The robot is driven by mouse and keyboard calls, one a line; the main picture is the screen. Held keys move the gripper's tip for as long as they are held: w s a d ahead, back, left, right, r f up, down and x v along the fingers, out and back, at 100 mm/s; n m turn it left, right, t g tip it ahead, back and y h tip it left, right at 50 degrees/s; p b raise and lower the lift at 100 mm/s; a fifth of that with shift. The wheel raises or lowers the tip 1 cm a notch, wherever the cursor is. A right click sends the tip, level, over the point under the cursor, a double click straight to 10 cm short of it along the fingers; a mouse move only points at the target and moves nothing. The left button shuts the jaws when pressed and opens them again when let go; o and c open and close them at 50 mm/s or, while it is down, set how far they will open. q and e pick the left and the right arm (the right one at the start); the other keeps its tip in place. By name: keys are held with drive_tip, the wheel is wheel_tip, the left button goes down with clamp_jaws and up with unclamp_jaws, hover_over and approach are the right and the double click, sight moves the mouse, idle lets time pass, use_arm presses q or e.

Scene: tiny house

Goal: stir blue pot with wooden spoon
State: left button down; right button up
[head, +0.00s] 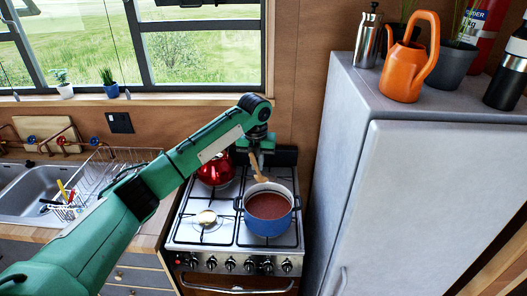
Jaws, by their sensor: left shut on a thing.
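The blue pot (266,226) stands on the front right part of the stove (215,257). It holds a reddish-brown liquid (269,206). My left gripper (258,148) is above the pot's back rim, pointing down, and is shut on the wooden spoon (255,165). The spoon slants down from the gripper toward the pot's back edge. I cannot tell whether its lower end touches the liquid. My left arm reaches in from the lower left. My right gripper is not in view.
A red kettle (216,171) stands on the back left burner, partly behind my arm. A small pale round object (205,217) is on the front left. A grey fridge (431,205) rises close on the right. The sink (38,194) and dish rack (107,170) are left.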

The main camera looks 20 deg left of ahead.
use_arm(q)
drive_tip(key=shift+w+f, duration=0.25)
drive_tip(key=shift+w, duration=0.35)
drive_tip(key=shift+w+f, duration=0.1)
drive_tip(key=shift+s+a+f+b, duration=0.9)
drive_tip(key=shift+s+f+b, duration=1.15)
drive_tip(key=shift+s, duration=1.85)
drive_tip(key=w+d+f+b, duration=0.1)
drive_tip(key=w+f+b, duration=0.3)
drive_tip(key=w+f, duration=0.3)
drive_tip(key=shift+d+f, duration=0.4)
drive_tip(key=shift+f, duration=1.15)
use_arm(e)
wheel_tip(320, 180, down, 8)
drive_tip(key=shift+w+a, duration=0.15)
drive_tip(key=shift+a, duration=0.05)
